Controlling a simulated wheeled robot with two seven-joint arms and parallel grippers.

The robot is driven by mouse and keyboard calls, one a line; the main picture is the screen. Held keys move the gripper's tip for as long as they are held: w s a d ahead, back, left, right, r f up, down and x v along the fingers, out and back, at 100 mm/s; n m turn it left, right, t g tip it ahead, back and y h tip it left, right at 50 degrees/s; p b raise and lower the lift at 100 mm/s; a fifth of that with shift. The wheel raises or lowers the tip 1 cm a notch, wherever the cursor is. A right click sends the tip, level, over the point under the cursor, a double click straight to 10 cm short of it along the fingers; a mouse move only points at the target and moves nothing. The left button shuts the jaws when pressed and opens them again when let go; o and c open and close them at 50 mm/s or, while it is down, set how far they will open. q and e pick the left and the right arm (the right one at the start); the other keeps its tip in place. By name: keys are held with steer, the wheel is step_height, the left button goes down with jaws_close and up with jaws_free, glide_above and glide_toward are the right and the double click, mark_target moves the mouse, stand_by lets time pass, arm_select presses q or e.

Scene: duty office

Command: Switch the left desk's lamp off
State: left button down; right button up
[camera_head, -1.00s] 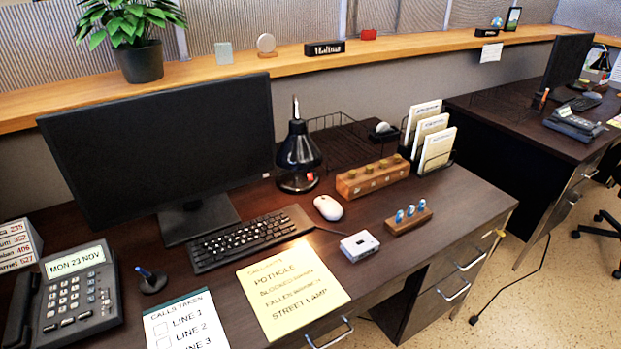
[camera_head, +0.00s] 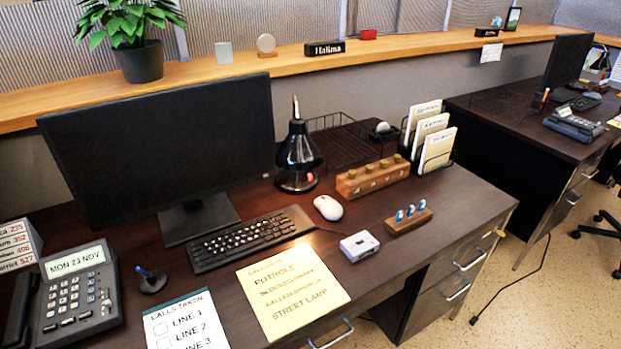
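The desk lamp (camera_head: 298,150) has a dark, glossy shade and stands on the near desk (camera_head: 440,215), right of the monitor. Its shade points down over a round base. A small warm glint shows low on its right side, but I cannot tell clearly whether the bulb is lit. A small white and grey box (camera_head: 360,246) lies near the desk's front edge, and a thin dark line runs left from it. I cannot tell what it is. Neither gripper is in view.
A white mouse (camera_head: 328,207), a keyboard (camera_head: 249,238), a wooden block with knobs (camera_head: 372,179) and a holder with blue-topped pieces (camera_head: 408,220) surround the lamp's front. A second desk (camera_head: 500,105) is at the right.

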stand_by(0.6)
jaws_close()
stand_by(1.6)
